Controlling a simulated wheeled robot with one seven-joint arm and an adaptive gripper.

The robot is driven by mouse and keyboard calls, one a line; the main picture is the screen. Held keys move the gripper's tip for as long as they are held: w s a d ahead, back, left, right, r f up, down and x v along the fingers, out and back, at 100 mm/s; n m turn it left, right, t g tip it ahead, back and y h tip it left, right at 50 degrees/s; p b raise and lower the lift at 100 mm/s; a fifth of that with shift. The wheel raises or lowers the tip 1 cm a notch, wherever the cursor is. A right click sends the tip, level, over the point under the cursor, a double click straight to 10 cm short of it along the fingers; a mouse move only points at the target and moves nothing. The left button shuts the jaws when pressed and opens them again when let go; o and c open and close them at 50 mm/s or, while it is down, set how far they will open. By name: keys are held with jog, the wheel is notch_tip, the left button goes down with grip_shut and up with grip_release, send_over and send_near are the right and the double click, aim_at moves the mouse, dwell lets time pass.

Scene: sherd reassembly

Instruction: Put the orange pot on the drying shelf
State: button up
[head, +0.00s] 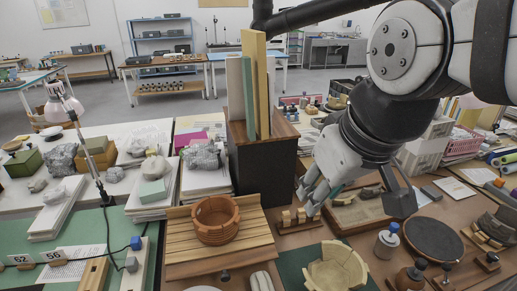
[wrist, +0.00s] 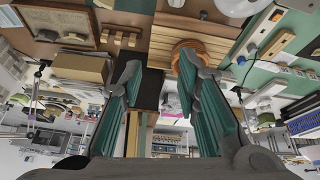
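The orange pot (head: 216,221) stands upright on a slatted wooden shelf (head: 187,248) left of centre in the head view. Its rim looks uneven. In the wrist view the orange pot (wrist: 186,46) shows at the top, partly hidden behind one finger. The slatted shelf (wrist: 222,32) is beside it there. My gripper (head: 355,197) is right of the pot and apart from it, above the table. In the wrist view my gripper (wrist: 159,65) has its teal-padded fingers spread, with nothing held between them.
A dark wooden box (head: 262,165) holding upright boards stands behind the shelf. A pale broken bowl (head: 337,271) sits on a green mat in front. Small wooden blocks (head: 297,219) lie between shelf and gripper. A round dark disc (head: 433,239) and small bottles crowd the right.

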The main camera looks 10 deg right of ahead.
jog(key=s, duration=0.1)
jog(key=s+m, duration=0.1)
jog(key=s, duration=0.1)
jog(key=shift+s+d+f+m, duration=0.25)
jog(key=shift+d+m, duration=0.15)
dwell(1.0)
